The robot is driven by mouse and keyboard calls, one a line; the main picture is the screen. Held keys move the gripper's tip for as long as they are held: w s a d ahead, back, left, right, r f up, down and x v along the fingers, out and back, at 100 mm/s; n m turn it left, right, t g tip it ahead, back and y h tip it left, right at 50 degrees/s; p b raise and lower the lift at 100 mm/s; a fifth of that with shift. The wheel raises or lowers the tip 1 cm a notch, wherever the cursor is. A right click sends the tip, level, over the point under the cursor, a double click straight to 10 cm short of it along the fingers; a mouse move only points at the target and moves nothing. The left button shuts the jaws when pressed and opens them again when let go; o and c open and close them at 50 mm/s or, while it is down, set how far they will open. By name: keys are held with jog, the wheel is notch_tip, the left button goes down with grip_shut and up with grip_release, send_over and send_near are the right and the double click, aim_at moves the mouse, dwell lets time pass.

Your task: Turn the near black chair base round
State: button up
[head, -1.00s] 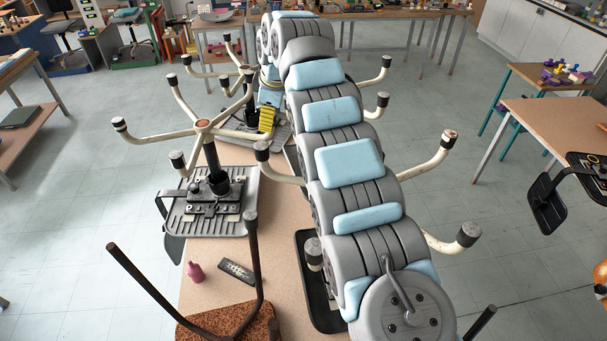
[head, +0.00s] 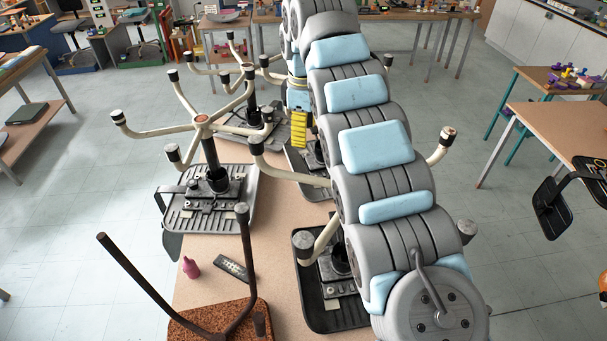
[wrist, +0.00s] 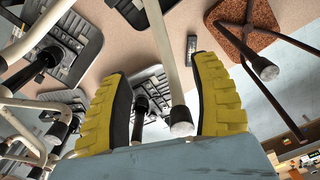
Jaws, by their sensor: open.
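The near black chair base (head: 310,312) lies upside down on the table, its cream legs with dark-capped ends sticking up and out. One leg (head: 285,172) reaches left; my arm hides its hub and much of its right side. My gripper (head: 298,132), with yellow fingers, is beyond that leg in the head view. In the wrist view my gripper (wrist: 166,95) is open. A cream leg (wrist: 163,40) with a grey-tipped dark cap runs between its fingers; I cannot tell whether it touches them or which base it belongs to.
Another upturned base stands on a black plate (head: 237,218) at left, its legs close by. A cork seat (head: 205,326) with brown tubular legs, a pink bottle (head: 190,267) and a remote (head: 232,269) lie on the table's near part.

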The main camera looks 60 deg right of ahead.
aim_at(303, 171)
notch_tip(303, 171, down, 13)
jog(key=shift+r+p, duration=0.1)
jog(key=shift+p, duration=1.05)
jog(key=shift+c, duration=0.3)
grip_shut()
